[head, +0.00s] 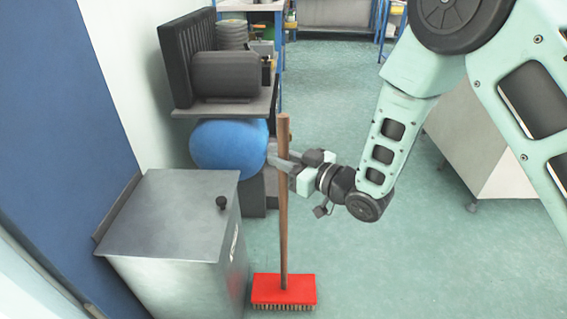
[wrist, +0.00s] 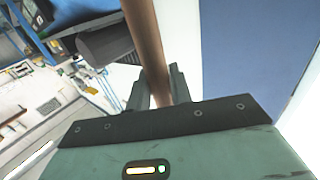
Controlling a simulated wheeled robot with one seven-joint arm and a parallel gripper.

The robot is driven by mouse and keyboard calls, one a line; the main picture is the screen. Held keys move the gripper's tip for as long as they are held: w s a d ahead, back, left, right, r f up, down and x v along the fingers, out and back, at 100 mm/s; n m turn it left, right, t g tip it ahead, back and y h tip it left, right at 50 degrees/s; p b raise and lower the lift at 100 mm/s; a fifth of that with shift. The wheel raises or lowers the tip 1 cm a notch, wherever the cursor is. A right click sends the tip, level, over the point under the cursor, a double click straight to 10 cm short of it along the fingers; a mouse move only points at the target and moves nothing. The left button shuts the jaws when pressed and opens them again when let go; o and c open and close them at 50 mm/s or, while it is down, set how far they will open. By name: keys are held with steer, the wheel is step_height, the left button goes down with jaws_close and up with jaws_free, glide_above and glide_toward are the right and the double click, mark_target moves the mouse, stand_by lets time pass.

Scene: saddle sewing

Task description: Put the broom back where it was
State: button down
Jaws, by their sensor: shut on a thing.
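The broom (head: 284,235) stands nearly upright, with a brown wooden handle and a red head (head: 284,290) with pale bristles low in the head view. The head is at or close to the floor; I cannot tell if it touches. My gripper (head: 279,160) is shut on the upper part of the handle, coming in from the right. In the wrist view the handle (wrist: 147,40) runs down between the two dark fingers (wrist: 158,90).
A grey metal bin (head: 175,215) with a black knob stands just left of the broom. Behind it are a blue ball-shaped object (head: 228,148) and a dark motor (head: 226,75) on a shelf. A pale cabinet (head: 485,140) stands right. Green floor (head: 400,270) is free at front right.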

steer(key=shift+f, duration=0.2)
steer(key=shift+f, duration=0.1)
steer(key=c, duration=1.3)
jaws_free()
steer(key=shift+o, duration=0.2)
